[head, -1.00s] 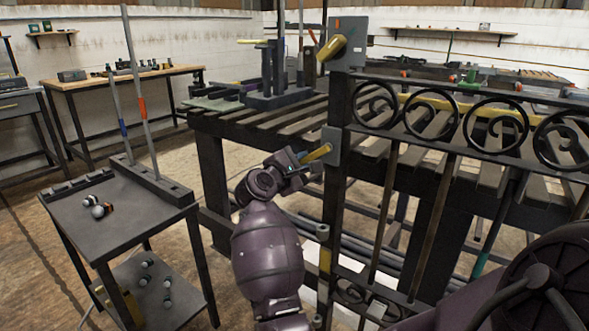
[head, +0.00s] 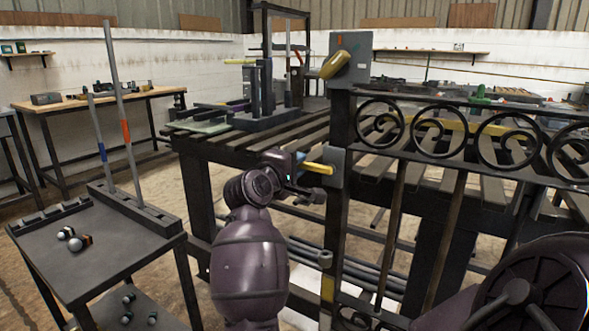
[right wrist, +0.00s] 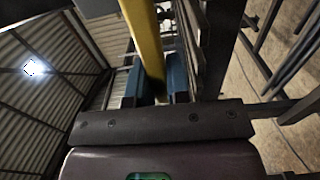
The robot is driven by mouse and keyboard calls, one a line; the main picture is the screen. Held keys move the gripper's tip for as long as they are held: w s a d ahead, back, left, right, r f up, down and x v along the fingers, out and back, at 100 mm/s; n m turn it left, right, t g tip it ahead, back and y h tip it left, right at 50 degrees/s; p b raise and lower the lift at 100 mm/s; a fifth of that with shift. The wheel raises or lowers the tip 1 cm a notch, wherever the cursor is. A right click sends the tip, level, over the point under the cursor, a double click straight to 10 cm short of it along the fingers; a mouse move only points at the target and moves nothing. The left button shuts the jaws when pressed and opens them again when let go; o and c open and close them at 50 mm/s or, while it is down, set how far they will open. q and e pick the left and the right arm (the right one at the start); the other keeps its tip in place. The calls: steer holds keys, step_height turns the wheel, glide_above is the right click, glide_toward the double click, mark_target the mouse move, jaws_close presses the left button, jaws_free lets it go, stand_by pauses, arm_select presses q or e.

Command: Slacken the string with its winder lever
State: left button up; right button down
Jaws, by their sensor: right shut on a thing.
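A yellow lever (head: 318,168) stands out to the left from a grey plate (head: 335,165) on the dark gate post, about halfway up. My right gripper (head: 300,164) is shut on its outer end. In the right wrist view the yellow lever (right wrist: 146,45) runs down between the two blue fingers (right wrist: 157,85), which hide its end. A second, thicker yellow handle (head: 335,65) sits on a grey plate at the top of the post. I cannot make out the string. My left gripper is not in view.
The scroll gate (head: 460,152) spans the right side. A slatted table (head: 270,140) stands behind it. A dark stand (head: 110,236) with upright rods and small balls is at left. A wooden bench (head: 80,102) is further back. Bare floor lies between.

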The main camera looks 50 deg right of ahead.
steer(key=shift+r, duration=0.1)
stand_by(0.3)
steer(key=c, duration=1.1)
jaws_free()
steer(key=shift+a, duration=0.1)
